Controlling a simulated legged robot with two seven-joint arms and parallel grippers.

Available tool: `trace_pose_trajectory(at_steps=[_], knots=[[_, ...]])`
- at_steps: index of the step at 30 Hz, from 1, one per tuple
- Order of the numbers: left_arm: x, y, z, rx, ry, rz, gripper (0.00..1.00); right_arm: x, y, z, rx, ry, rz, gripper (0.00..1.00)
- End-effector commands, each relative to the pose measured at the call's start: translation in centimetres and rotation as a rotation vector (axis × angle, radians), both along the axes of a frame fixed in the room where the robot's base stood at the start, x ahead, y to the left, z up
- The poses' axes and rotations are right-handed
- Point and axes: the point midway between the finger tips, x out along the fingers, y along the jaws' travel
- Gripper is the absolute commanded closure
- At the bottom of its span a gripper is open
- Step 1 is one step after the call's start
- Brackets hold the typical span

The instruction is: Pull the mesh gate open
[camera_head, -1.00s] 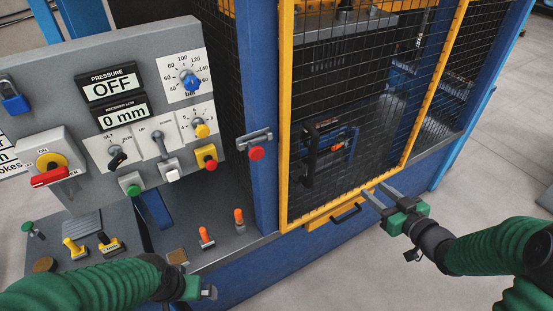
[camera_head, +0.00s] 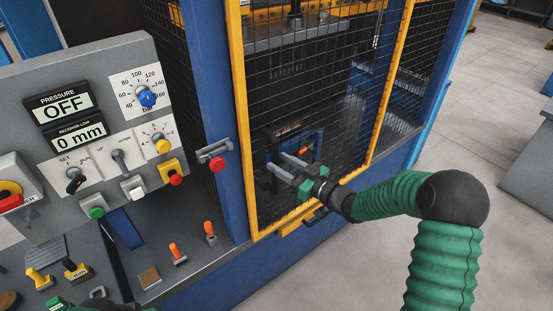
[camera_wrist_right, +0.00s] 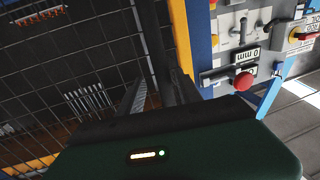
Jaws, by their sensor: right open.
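The mesh gate has a yellow frame (camera_head: 242,140) and dark wire mesh; it looks shut in the head view. Its mesh also fills the left of the right wrist view (camera_wrist_right: 60,75). My right gripper (camera_head: 275,160) is open, fingers pointing left, in front of the lower mesh and above that handle. My left gripper (camera_head: 62,303) is mostly cut off at the bottom left, over the console.
A grey control panel (camera_head: 110,165) with dials and displays stands left of the gate. A red knob (camera_head: 218,164) sticks out beside the gate's left post. Orange-topped levers (camera_head: 209,229) stand on the console.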

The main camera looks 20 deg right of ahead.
Motion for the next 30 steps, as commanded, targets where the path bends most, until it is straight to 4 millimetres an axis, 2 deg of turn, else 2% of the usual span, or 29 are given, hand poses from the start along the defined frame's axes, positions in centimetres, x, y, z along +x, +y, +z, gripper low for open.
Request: trace_pose_trajectory(at_steps=[5,13,22,30], knots=[[0.0,0.0,0.3,0.000,0.000,0.000,0.00,1.6,1.1,0.1,-0.001,-0.001,0.001,0.59],[0.0,0.0,0.3,0.000,0.000,0.000,0.00,1.7,1.1,0.0,-0.001,-0.001,0.000,0.60],[0.0,0.0,0.3,0.000,0.000,0.000,0.00,1.7,1.1,0.0,-0.001,0.000,0.000,0.99],[0.0,0.0,0.3,0.000,0.000,0.000,0.00,1.6,1.0,-0.1,-0.002,0.003,-0.001,1.00]])
